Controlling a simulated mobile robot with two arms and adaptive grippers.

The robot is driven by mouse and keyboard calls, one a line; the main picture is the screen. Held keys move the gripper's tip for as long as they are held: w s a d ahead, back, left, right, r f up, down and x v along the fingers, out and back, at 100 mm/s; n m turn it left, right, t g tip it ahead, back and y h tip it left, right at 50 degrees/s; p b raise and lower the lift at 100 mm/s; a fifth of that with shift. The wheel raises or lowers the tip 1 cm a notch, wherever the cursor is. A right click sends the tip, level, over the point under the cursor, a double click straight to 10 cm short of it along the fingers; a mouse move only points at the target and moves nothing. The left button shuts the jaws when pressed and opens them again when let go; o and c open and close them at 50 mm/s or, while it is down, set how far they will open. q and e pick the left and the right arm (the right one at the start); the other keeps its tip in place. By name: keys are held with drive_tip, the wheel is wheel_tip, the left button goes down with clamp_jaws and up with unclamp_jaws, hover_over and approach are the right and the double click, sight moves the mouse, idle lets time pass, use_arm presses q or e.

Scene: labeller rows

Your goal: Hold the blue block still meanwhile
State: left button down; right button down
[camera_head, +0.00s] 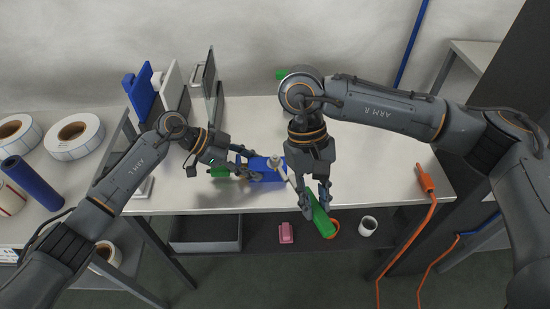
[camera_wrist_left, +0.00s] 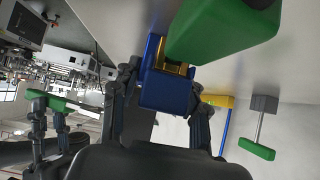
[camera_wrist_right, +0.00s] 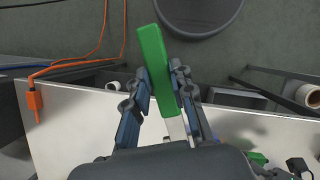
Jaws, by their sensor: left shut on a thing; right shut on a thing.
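The blue block (camera_head: 268,170) lies on the table near its front edge. My left gripper (camera_head: 248,171) is shut on its left end. In the left wrist view the blue block (camera_wrist_left: 167,92) sits between the fingers, with yellow inside it. My right gripper (camera_head: 316,199) is shut on a green bar (camera_head: 321,220), which tilts out over the front edge. The green bar (camera_wrist_right: 158,65) also shows in the right wrist view.
A green piece (camera_head: 220,172) is beside my left gripper. Upright panels (camera_head: 140,88) stand at the back left, label rolls (camera_head: 75,135) at far left. An orange tool with a cord (camera_head: 426,180) lies at right. A white cup (camera_head: 368,225) stands below the front edge.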

use_arm(q)
drive_tip(key=shift+a+f, duration=0.15)
drive_tip(key=shift+f, duration=0.05)
drive_tip(key=c, duration=1)
unclamp_jaws()
drive_tip(key=o, duration=0.4)
drive_tip(key=shift+w, duration=0.1)
use_arm(e)
drive_tip(key=shift+w, duration=0.1)
use_arm(q)
drive_tip(key=shift+r, duration=0.2)
